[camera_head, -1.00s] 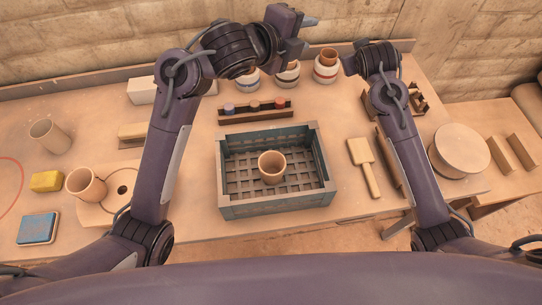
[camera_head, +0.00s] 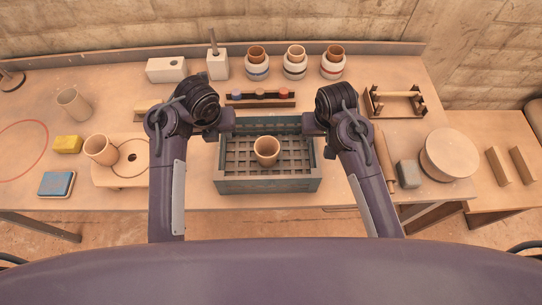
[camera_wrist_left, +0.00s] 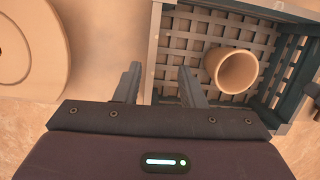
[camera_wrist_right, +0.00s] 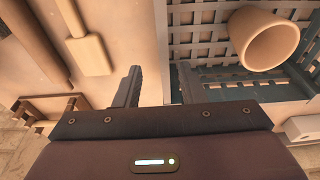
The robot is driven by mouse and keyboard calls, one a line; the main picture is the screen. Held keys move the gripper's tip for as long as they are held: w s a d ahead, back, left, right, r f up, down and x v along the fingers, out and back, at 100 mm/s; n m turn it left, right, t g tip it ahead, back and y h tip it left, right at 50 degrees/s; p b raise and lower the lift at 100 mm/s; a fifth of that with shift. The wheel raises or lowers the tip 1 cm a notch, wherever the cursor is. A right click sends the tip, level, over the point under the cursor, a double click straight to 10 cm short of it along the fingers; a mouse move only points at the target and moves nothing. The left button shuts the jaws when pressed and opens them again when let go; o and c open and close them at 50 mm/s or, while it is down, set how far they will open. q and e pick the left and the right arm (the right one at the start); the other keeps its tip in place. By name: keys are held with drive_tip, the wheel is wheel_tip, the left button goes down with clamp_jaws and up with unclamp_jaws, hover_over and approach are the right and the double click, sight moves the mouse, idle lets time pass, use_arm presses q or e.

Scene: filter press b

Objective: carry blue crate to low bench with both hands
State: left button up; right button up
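The blue crate (camera_head: 270,185) stands on the main table with a slatted floor and a clay cup (camera_head: 266,151) inside it. My left gripper (camera_head: 228,124) is at the crate's left side. In the left wrist view its fingers (camera_wrist_left: 160,85) are apart, with the crate's side wall (camera_wrist_left: 151,45) running between them. My right gripper (camera_head: 310,125) is at the crate's right side. In the right wrist view its fingers (camera_wrist_right: 157,85) are apart, with the crate's wall (camera_wrist_right: 161,35) between them. Neither gripper is closed on the wall. The low bench (camera_head: 515,200) is at far right.
Two blocks (camera_head: 497,166) lie on the low bench. A round disc (camera_head: 449,155), a grey block (camera_head: 408,174) and a rack (camera_head: 395,100) stand right of the crate. Jars (camera_head: 295,65) stand behind it. A cup (camera_head: 101,150) and a board (camera_head: 122,172) are to its left.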

sight(220, 149)
use_arm(q)
drive_tip(key=shift+s+a+f+g, duration=0.3)
drive_tip(key=shift+s, duration=0.25)
use_arm(e)
drive_tip(key=shift+s+a, duration=0.15)
drive_tip(key=shift+s, duration=0.3)
use_arm(q)
drive_tip(key=shift+a+f, duration=0.15)
use_arm(e)
drive_tip(key=shift+a+f, duration=0.1)
use_arm(q)
drive_tip(key=shift+w+a+f, duration=0.1)
drive_tip(key=shift+w+f, duration=0.05)
use_arm(e)
drive_tip(key=shift+w+f+g, duration=0.15)
drive_tip(key=shift+w+g, duration=0.05)
drive_tip(key=shift+g, duration=0.1)
